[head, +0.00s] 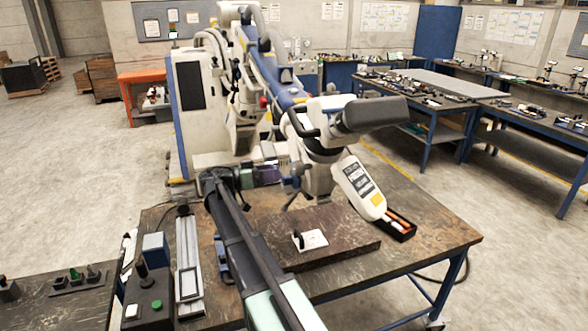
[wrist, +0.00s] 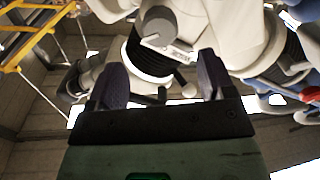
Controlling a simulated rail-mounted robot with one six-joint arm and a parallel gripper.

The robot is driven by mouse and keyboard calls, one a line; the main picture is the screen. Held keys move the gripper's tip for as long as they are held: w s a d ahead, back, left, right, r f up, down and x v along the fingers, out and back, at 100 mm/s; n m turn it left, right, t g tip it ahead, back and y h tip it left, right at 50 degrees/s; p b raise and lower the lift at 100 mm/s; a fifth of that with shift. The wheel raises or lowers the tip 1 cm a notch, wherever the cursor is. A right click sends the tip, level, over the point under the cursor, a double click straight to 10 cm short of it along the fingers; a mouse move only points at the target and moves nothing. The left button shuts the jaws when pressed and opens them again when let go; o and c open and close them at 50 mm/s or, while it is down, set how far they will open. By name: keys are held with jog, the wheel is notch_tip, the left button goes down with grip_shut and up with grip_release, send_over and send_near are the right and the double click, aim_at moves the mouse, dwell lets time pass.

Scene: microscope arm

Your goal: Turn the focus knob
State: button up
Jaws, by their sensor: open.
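The microscope head (head: 358,188), white with a dark grey tube on top, hangs on a jointed white and blue arm over the table. In the wrist view, a round grey knob (wrist: 158,24) on a white housing shows just beyond and above the gap between my fingers; I take it for the focus knob. My gripper (wrist: 162,80) is open, with its two dark fingers apart and nothing between them touching both. In the head view my gripper (head: 284,172) is left of the microscope head, close to its underside parts. I cannot make out the knob clearly there.
A dark slab (head: 340,240) with a white slide plate (head: 312,240) lies on the table below. A black tray with orange items (head: 398,228) is at the right. A control box with a green button (head: 150,308) stands front left. The microscope arm crowds the space above my gripper.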

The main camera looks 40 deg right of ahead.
aim_at(293, 169)
jog(key=x, duration=0.9)
jog(key=shift+a, duration=0.1)
jog(key=c, duration=0.9)
